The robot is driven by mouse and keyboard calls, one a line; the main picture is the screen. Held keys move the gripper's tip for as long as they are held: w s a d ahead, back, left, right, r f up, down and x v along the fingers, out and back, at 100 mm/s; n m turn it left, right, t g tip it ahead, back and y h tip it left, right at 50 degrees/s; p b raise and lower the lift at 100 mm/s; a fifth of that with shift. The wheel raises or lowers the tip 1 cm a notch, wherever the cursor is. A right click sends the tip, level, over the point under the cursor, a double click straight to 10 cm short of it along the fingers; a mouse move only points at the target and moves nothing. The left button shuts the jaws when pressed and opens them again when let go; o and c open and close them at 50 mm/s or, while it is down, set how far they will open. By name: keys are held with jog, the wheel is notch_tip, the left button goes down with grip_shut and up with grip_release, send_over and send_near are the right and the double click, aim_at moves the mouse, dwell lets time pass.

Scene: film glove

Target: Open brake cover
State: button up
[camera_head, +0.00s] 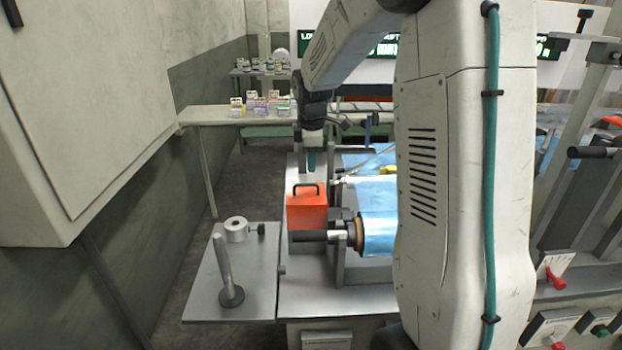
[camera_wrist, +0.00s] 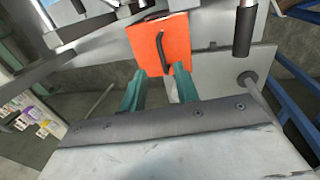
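The brake cover (camera_head: 306,212) is an orange-red box with a dark handle (camera_head: 306,187) on top. It sits at the left end of the film roll's shaft on the grey machine. In the wrist view the orange cover (camera_wrist: 150,45) lies just beyond my fingertips, with its dark handle (camera_wrist: 163,50) upright in the picture. My gripper (camera_wrist: 160,76) has two teal fingers standing apart with a gap between them and nothing held. In the head view my gripper (camera_head: 311,160) points down behind and above the cover. Whether a fingertip touches the cover I cannot tell.
A blue film roll (camera_head: 378,234) lies right of the cover. A side plate (camera_head: 205,290) at left bears an upright post (camera_head: 225,265) and a round collar (camera_head: 236,230). A wall cabinet (camera_head: 85,100) juts in at upper left. A shelf (camera_head: 215,115) with small packs stands behind.

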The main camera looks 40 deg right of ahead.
aim_at(311, 185)
jog(key=f, duration=0.4)
jog(key=w+f, duration=0.1)
jog(key=f, duration=0.2)
jog(key=shift+d, duration=0.35)
jog(key=shift+c, duration=0.3)
jog(key=shift+w, duration=0.1)
grip_shut()
